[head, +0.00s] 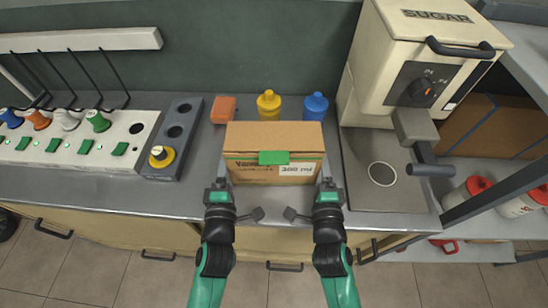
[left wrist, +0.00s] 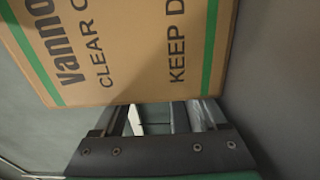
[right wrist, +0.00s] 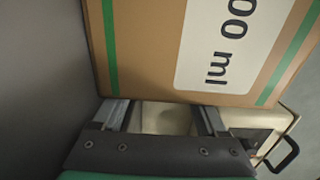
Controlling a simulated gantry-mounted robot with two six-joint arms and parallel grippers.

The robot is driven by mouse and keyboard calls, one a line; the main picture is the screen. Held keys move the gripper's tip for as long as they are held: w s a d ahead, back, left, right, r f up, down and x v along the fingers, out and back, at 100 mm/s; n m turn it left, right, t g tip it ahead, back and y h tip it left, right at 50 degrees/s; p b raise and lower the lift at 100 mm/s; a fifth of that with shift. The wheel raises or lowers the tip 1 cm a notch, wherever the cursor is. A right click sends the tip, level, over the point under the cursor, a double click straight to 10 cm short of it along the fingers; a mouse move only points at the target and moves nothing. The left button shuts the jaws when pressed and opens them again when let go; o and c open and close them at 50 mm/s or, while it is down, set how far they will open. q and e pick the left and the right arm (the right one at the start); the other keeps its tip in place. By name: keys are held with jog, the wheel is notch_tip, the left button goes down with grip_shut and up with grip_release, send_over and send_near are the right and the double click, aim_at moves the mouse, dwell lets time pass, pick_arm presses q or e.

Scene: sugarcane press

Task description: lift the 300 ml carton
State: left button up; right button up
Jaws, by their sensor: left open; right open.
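The 300 ml carton (head: 250,142) is a brown cardboard box with green tape and a white "300 ml" label, centred at the front of the counter. It looks level; whether its underside touches the counter is hidden. My left gripper (head: 223,180) is open at its left side, and my right gripper (head: 325,180) is open at its right side. The carton (left wrist: 125,50) fills much of the left wrist view, just beyond the left fingertips (left wrist: 165,108). In the right wrist view the carton's label side (right wrist: 150,45) lies just beyond the right fingertips (right wrist: 165,108). Exact contact is unclear.
An orange block (head: 223,109), a yellow container (head: 268,104) and a blue container (head: 315,105) stand behind the carton. The sugar machine (head: 415,60) stands right. A panel of coloured knobs (head: 70,140) and a dark control box (head: 175,135) lie left.

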pick_arm(q)
jog(key=shift+d+r, duration=0.15)
jog(key=shift+d, duration=0.15)
pick_arm(e)
jog(key=shift+a+r, duration=0.15)
jog(key=shift+a, duration=0.15)
pick_arm(q)
jog(key=shift+r+p, duration=0.35)
jog(key=shift+p, duration=0.1)
pick_arm(e)
jog(key=shift+r, duration=0.35)
pick_arm(q)
notch_tip(320, 180, up, 4)
jog(key=p, duration=0.4)
jog(key=shift+d+r, duration=0.1)
jog(key=shift+r, duration=0.05)
pick_arm(e)
notch_tip(320, 180, up, 4)
jog(key=shift+r, duration=0.15)
jog(key=shift+a, duration=0.1)
